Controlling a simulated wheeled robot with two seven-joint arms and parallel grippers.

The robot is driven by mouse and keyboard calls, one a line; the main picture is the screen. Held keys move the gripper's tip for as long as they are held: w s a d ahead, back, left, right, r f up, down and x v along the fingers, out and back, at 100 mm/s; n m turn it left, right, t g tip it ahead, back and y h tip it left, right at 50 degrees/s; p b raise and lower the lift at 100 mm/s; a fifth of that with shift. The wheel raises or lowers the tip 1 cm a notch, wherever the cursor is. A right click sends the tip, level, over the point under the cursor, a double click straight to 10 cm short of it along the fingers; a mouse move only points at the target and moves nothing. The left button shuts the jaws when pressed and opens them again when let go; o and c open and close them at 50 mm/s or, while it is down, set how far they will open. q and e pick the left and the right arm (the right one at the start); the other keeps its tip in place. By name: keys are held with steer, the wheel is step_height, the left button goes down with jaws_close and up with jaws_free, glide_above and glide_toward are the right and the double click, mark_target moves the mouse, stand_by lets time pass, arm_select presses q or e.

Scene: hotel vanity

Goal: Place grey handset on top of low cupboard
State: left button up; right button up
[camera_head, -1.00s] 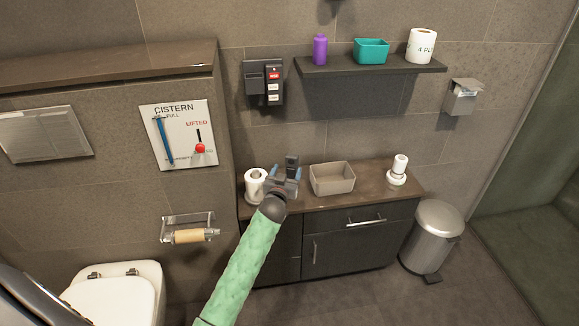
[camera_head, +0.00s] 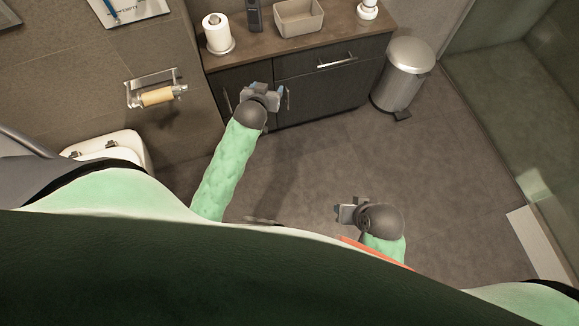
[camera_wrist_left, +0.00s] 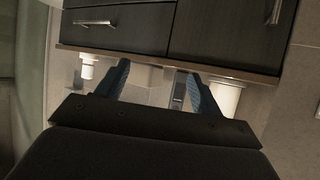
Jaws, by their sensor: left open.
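The grey handset (camera_head: 254,16) stands upright on the top of the low cupboard (camera_head: 330,72), between a toilet roll and a beige box. It also shows in the left wrist view (camera_wrist_left: 179,91), partly framed by the fingers. My left gripper (camera_head: 267,90) is open and empty, in front of the cupboard and apart from the handset. Its spread blue fingers show in the wrist view (camera_wrist_left: 155,70). My right gripper (camera_head: 346,213) is over the floor at lower right, away from the cupboard; its jaw opening is unclear.
On the cupboard top are a toilet roll on a stand (camera_head: 217,36), a beige box (camera_head: 299,18) and a white bottle (camera_head: 367,9). A steel bin (camera_head: 403,76) stands right of the cupboard. A toilet-roll holder (camera_head: 157,96) is on the left wall.

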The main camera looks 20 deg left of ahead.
arm_select(q)
steer(key=s+d+f+m+g+h, duration=0.2)
steer(key=s+d+g, duration=0.2)
steer(key=s+d, duration=0.4)
steer(key=s+d+f+m+g+h, duration=0.1)
steer(key=s+d+g, duration=0.3)
steer(key=s, duration=1.7)
steer(key=d+f+h, duration=0.1)
steer(key=d, duration=0.3)
steer(key=shift+s+d+m+g+h, duration=0.2)
steer(key=shift+s+m+g+h, duration=0.1)
steer(key=shift+s+m, duration=0.1)
arm_select(e)
steer(key=shift+s, duration=0.1)
arm_select(q)
steer(key=s+a+r+g+y+p, duration=0.1)
steer(key=s+a+r+p, duration=0.1)
steer(key=a+r+p, duration=0.2)
step_height(320, 180, up, 2)
steer(key=shift+a+r+y, duration=0.2)
steer(key=shift+a+y, duration=0.1)
steer(key=shift+a, duration=0.6)
arm_select(e)
steer(key=s+d+r+g+h, duration=0.1)
steer(key=s+d+r, duration=0.1)
steer(key=d+r, duration=0.3)
steer(key=shift+d+r+g+h, duration=0.3)
steer(key=shift+r+h, duration=0.1)
steer(key=shift+r, duration=0.25)
